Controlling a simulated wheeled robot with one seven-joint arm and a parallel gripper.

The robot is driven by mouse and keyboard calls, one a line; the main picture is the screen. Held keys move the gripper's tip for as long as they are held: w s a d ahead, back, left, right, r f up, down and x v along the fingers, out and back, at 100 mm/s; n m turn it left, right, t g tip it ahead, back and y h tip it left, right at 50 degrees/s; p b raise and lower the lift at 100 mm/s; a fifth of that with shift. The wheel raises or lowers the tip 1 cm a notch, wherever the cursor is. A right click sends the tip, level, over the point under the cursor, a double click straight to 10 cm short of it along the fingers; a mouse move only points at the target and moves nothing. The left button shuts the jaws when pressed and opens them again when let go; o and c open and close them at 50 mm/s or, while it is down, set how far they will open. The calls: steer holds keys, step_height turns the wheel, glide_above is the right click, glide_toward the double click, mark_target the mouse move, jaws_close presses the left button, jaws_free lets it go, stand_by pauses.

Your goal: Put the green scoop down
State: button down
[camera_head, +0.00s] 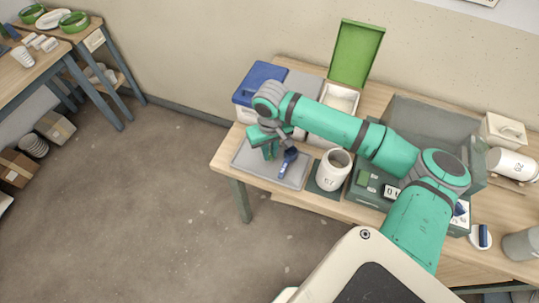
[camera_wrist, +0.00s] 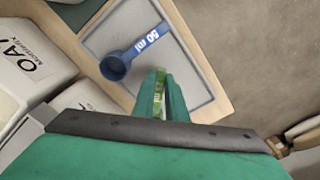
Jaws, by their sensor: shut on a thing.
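My gripper (camera_head: 268,148) hangs over the left end of the workbench, above a grey tray (camera_head: 242,158). In the wrist view, my gripper's fingers (camera_wrist: 161,92) are shut on the green scoop (camera_wrist: 160,92). Only a narrow green part of the scoop shows between the fingers; the rest is hidden. In the head view I cannot make the scoop out from the green-teal fingers. A blue scoop (camera_head: 288,162) marked 50 ml lies on the tray; it also shows in the wrist view (camera_wrist: 138,52). The tray (camera_wrist: 190,62) has bare surface beside it. I cannot tell the height of the green scoop above it.
A white jar (camera_head: 332,171) stands right of the tray on a dark mat. Behind are a blue-lidded bin (camera_head: 258,84) and a bin with its green lid (camera_head: 355,52) raised. A scale (camera_head: 368,183) sits further right. The bench's front edge runs close to the tray.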

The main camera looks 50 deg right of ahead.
steer(key=shift+f, duration=1.1)
steer(key=shift+f, duration=0.1)
steer(key=c, duration=1.8)
jaws_free()
steer(key=shift+o, duration=0.2)
step_height(320, 180, up, 12)
steer(key=shift+s, duration=0.15)
steer(key=shift+a, duration=0.1)
